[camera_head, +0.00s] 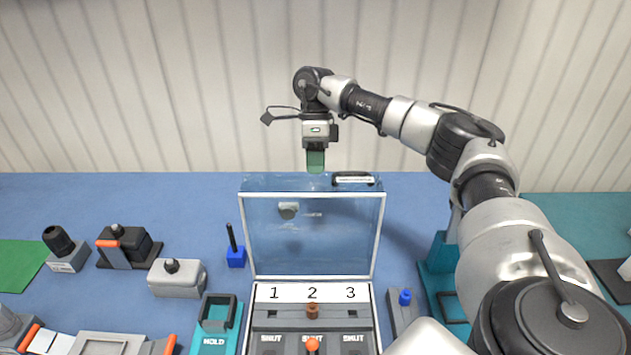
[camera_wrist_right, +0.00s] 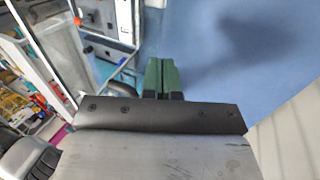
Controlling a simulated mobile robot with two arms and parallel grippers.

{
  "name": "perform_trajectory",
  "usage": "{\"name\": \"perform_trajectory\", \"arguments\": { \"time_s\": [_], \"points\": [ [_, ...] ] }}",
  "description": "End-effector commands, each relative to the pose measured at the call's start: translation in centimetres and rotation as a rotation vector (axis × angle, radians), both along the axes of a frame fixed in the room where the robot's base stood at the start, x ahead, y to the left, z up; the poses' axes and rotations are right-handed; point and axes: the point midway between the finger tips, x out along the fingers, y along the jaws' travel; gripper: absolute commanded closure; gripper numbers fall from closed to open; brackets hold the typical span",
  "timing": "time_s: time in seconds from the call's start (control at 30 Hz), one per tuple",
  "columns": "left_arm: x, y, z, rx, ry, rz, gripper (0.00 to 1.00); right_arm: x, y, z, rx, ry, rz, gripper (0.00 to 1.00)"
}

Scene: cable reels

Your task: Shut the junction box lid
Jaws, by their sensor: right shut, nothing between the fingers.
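The junction box (camera_head: 313,318) stands at the front centre, with positions marked 1, 2 and 3 along its top strip. Its clear lid (camera_head: 335,245) stands open, upright at the back of the box, with a dark handle (camera_head: 353,179) on its upper edge. My right gripper (camera_head: 316,168) is shut and empty, pointing down just behind the lid's upper edge, left of the handle. Its green fingers lie together in the right wrist view (camera_wrist_right: 161,78). I cannot tell whether they touch the lid. My left gripper is not in view.
An orange knob (camera_head: 312,344) and a brown peg (camera_head: 313,311) sit on the box in column 2. A teal holder marked HOLD (camera_head: 215,325) and a blue block with a black rod (camera_head: 236,256) are left of it. A grey holder with a blue knob (camera_head: 404,298) is right. Blue table behind is clear.

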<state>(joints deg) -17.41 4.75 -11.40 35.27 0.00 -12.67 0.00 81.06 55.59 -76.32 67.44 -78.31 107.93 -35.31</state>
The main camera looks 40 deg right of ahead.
Motion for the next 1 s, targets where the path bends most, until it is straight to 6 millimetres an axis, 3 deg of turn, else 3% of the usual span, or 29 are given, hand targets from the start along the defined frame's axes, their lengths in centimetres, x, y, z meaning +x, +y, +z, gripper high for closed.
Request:
{"name": "perform_trajectory", "arguments": {
  "time_s": [0.1,0.33,1.0],
  "points": [
    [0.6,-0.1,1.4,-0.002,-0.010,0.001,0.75,-0.9,0.6,-2.1,-0.001,0.005,0.002,1.00],
    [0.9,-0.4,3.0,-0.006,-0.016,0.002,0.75,-3.0,2.4,-1.7,-0.001,0.001,0.000,1.00],
    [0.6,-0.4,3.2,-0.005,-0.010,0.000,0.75,-3.8,3.2,-1.8,-0.007,-0.007,-0.001,1.00]
  ]
}}
